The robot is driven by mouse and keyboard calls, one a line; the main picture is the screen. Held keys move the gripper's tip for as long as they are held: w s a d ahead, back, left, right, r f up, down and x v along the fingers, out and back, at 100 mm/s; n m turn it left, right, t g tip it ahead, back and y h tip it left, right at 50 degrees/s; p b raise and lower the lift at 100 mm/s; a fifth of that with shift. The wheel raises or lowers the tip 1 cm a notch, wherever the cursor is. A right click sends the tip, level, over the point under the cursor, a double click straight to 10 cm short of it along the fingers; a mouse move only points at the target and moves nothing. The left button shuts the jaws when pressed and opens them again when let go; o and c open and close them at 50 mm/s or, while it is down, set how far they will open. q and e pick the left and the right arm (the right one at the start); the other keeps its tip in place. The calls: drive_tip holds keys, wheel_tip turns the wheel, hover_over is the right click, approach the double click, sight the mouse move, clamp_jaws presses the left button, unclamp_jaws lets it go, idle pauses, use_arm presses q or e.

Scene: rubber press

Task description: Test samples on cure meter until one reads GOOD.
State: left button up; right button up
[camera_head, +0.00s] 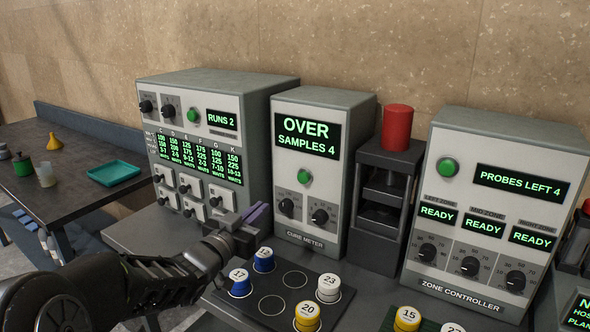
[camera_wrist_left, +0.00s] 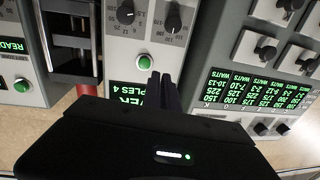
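The cure meter (camera_head: 323,180) has a lit display (camera_head: 307,135) reading OVER, SAMPLES 4. Its green button (camera_head: 305,176) sits above two dark knobs; the button also shows in the left wrist view (camera_wrist_left: 145,62). Numbered samples stand on a dark board: two blue ones, 17 (camera_head: 240,288) and 13 (camera_head: 264,264), white 23 (camera_head: 328,291) and yellow 20 (camera_head: 307,320). My left gripper (camera_head: 263,211) is in front of the cure meter's lower left, above the board. Its fingers look closed together with nothing between them (camera_wrist_left: 165,90). My right gripper is not in view.
A press with a red cylinder (camera_head: 397,128) stands right of the cure meter. The zone controller (camera_head: 490,200) is further right; the RUNS 2 unit (camera_head: 230,95) is left. A second board bears yellow sample 15 (camera_head: 407,318). A teal tray (camera_head: 105,173) lies on the left table.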

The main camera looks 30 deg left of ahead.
sight(302, 179)
use_arm(q)
drive_tip(key=m, duration=0.2)
drive_tip(key=s+r+m, duration=0.1)
drive_tip(key=m, duration=0.1)
drive_tip(key=r+m+p, duration=0.1)
drive_tip(key=m, duration=0.1)
drive_tip(key=shift+s+a, duration=0.1)
drive_tip(key=shift+s, duration=0.05)
clamp_jaws()
drive_tip(key=m, duration=0.4)
drive_tip(key=d+m+h, duration=0.1)
drive_tip(key=m, duration=0.3)
drive_tip(key=d+m, duration=0.1)
drive_tip(key=m, duration=0.3)
drive_tip(key=shift+s+m+h, duration=0.2)
drive_tip(key=shift+m+h, duration=0.2)
drive_tip(key=shift+w+d+r, duration=0.1)
drive_tip(key=shift+w, duration=0.05)
drive_tip(key=w+p, duration=0.2)
drive_tip(key=w, duration=0.5)
drive_tip(key=w+p, duration=0.2)
drive_tip(key=w, duration=0.4)
drive_tip(key=shift+w+a, duration=0.2)
drive_tip(key=shift+w, duration=0.15)
